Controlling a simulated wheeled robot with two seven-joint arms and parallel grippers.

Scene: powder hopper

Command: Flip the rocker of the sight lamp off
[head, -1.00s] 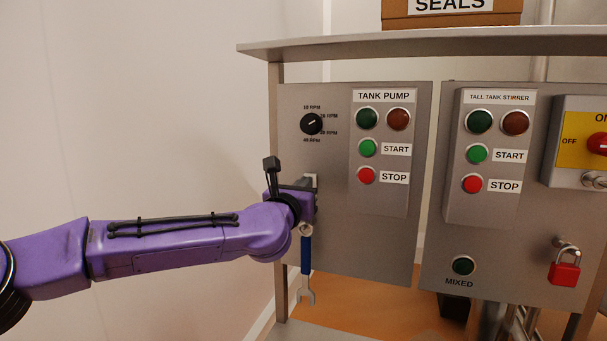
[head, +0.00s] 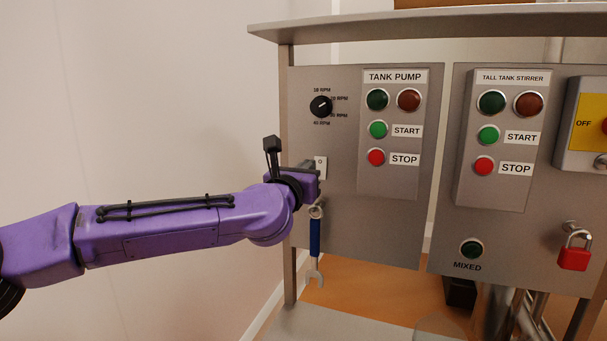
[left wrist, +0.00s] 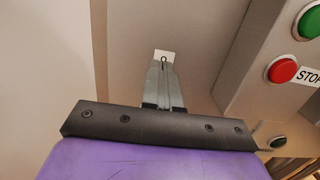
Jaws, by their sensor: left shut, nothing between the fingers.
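A small white switch plate (head: 321,166) sits on the left grey panel, below the speed knob. My left gripper (head: 312,165) is right at this plate, its arm coming in from the left. In the left wrist view, my left gripper (left wrist: 163,67) has its fingers together and empty, with the tips over the lower part of the white plate (left wrist: 165,54). A dark round mark and a short line show on the plate. The fingers hide the rest, so I cannot tell the rocker's tilt or whether the tips touch it. My right gripper is not in view.
A blue-handled wrench (head: 315,246) hangs just below my left gripper. The speed knob (head: 321,106) is above, and the tank pump box (head: 392,181) with its red stop button (head: 376,157) projects to the right. The space left of the panel is clear.

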